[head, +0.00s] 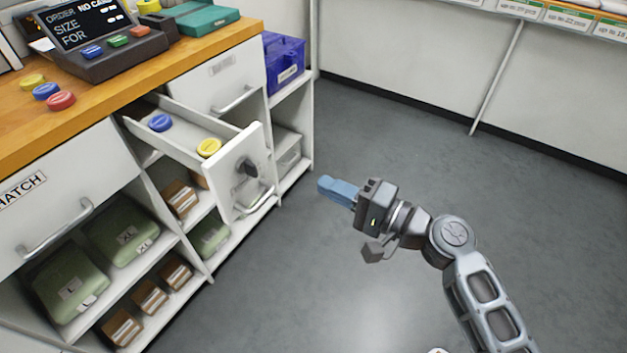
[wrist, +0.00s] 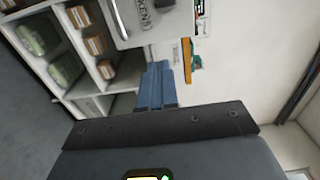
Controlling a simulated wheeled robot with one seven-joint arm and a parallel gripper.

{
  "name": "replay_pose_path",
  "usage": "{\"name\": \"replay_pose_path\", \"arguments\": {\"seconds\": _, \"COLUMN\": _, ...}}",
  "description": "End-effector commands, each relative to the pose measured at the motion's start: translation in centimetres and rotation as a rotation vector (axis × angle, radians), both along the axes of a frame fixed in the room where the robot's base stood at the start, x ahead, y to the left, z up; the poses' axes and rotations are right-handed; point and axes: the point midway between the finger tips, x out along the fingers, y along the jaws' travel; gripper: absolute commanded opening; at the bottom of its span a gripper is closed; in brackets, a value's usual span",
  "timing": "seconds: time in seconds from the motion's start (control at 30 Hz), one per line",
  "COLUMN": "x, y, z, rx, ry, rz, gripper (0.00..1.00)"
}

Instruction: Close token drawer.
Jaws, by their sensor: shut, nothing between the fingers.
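The token drawer (head: 243,172) is pulled out of the counter, with its white front facing the open floor. A blue token (head: 160,122) and a yellow token (head: 208,147) lie inside it. Its front carries a dark knob or lock and a bar handle (head: 256,203). The drawer front also shows at the top of the wrist view (wrist: 150,22), with part of a label. My gripper (head: 322,186) has blue fingers, shut and empty. It is in front of the drawer, to its right in the head view, apart from it. The fingers also show in the wrist view (wrist: 157,70).
Shelves below hold green packs (head: 122,232) and brown boxes (head: 150,297). A purple bin (head: 283,62) stands at the counter's end. Grey floor (head: 400,130) is clear.

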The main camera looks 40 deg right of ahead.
Motion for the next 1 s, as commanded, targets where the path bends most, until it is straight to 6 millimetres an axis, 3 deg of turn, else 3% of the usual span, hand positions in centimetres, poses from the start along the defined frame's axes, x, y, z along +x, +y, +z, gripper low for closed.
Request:
{"name": "replay_pose_path", "arguments": {"seconds": 0.6, "x": 10.5, "y": 3.5, "z": 0.2, "rx": -0.003, "ry": 0.000, "rz": 0.001, "gripper": 0.00}}
{"name": "replay_pose_path", "arguments": {"seconds": 0.8, "x": 12.0, "y": 4.0, "z": 0.1, "rx": -0.003, "ry": 0.001, "rz": 0.000, "gripper": 0.00}}
{"name": "replay_pose_path", "arguments": {"seconds": 1.0, "x": 12.3, "y": 4.1, "z": 0.0, "rx": -0.003, "ry": 0.001, "rz": 0.000, "gripper": 0.00}}
